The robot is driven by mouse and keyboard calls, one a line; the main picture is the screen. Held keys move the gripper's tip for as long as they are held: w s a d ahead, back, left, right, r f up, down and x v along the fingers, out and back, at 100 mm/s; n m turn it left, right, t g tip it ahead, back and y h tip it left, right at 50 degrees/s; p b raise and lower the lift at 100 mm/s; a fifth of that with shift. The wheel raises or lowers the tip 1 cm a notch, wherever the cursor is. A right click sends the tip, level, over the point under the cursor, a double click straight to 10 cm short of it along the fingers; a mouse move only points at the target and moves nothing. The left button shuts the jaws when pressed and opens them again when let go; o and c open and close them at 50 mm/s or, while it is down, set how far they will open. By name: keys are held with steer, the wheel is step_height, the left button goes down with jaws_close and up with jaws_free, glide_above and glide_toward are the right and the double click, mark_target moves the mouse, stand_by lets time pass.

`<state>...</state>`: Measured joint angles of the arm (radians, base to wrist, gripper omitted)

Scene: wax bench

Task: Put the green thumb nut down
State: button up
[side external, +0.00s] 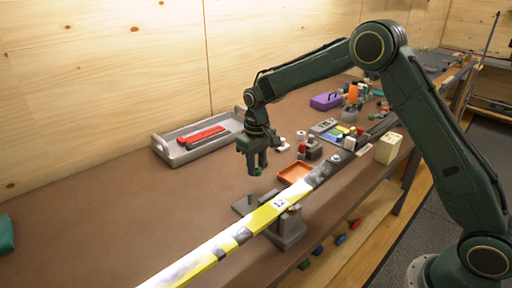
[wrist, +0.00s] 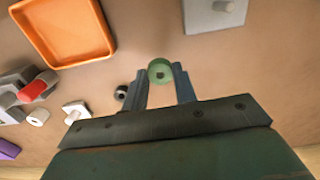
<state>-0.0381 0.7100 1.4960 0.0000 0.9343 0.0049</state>
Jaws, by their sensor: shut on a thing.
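My gripper (side external: 254,166) hangs over the brown bench, its fingers pointing down. The nut sits between the two fingertips. In the side view it is mostly hidden by the fingers, with only a bit of green showing low down. I cannot tell exactly how high the nut is above the bench. A grey plate with a peg (wrist: 214,14) lies ahead and right in the wrist view.
An orange tray (wrist: 105,42) lies to the left in the wrist view. A small dark round piece (wrist: 121,93) is close to the left finger. A yellow-and-grey ski (side external: 240,232) rests across a grey vise (side external: 290,232). A grey tray (side external: 176,158) holds red bars. Bare bench lies left.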

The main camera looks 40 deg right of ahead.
mark_target(257, 184)
steer(key=shift+f, duration=1.95)
steer(key=shift+f, duration=0.15)
steer(key=o, duration=0.8)
step_height(257, 184, up, 12)
steer(key=shift+r, duration=0.2)
steer(key=shift+s+r, duration=0.1)
